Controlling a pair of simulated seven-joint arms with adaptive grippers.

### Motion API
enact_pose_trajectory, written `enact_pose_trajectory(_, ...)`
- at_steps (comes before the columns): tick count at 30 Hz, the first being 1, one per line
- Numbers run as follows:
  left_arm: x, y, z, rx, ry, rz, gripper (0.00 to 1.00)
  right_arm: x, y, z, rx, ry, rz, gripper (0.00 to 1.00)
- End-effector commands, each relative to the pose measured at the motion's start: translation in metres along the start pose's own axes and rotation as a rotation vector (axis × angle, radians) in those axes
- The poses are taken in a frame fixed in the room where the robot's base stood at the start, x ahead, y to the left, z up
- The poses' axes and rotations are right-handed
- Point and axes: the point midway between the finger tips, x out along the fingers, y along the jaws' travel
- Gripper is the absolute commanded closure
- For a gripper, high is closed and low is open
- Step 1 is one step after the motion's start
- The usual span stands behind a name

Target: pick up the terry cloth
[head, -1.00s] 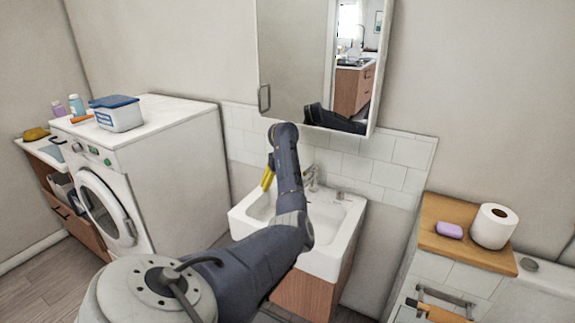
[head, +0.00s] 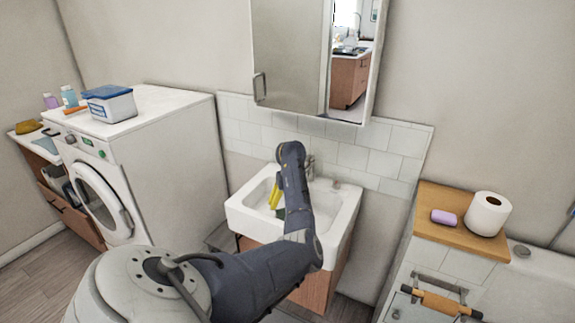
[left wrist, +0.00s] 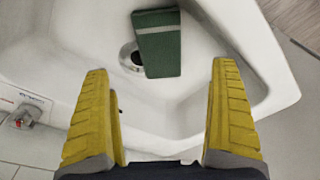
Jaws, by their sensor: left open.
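A dark green folded piece, which looks like the terry cloth (left wrist: 158,45), lies in the sink basin beside the drain in the left wrist view. In the head view a little of the green cloth (head: 280,213) shows just below my yellow fingers. My left gripper (left wrist: 162,70) is open and empty, its two yellow fingers spread wide on either side of the cloth's near end. In the head view the left gripper (head: 274,197) points down into the basin, and my arm hides part of it. I cannot tell the exact height above the cloth. My right gripper is not in view.
The white sink (head: 335,222) has raised rims around the basin, with a tap (head: 311,168) at its back. A mirror cabinet (head: 300,60) hangs above. A wooden-topped ledge (head: 430,224) with purple soap and a paper roll stands at right; a washing machine (head: 165,165) stands at left.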

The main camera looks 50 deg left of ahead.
Motion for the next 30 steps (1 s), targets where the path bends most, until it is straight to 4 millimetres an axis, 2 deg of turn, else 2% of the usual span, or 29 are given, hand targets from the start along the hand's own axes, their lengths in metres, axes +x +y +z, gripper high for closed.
enact_pose_trajectory(1,0.01,-0.001,0.0,0.001,0.0,-0.005,0.06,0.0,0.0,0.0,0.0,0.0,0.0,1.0)
enact_pose_trajectory(6,0.033,-0.001,0.0,0.001,0.0,-0.003,0.06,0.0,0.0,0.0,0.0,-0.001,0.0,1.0)
enact_pose_trajectory(17,0.051,-0.001,-0.001,0.0,0.001,-0.002,0.06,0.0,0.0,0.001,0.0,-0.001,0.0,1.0)
enact_pose_trajectory(24,0.081,-0.001,-0.001,0.001,-0.001,-0.004,0.06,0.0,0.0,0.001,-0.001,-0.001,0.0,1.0)
enact_pose_trajectory(30,0.096,0.001,-0.001,0.001,0.0,-0.001,0.06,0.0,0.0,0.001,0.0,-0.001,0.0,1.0)
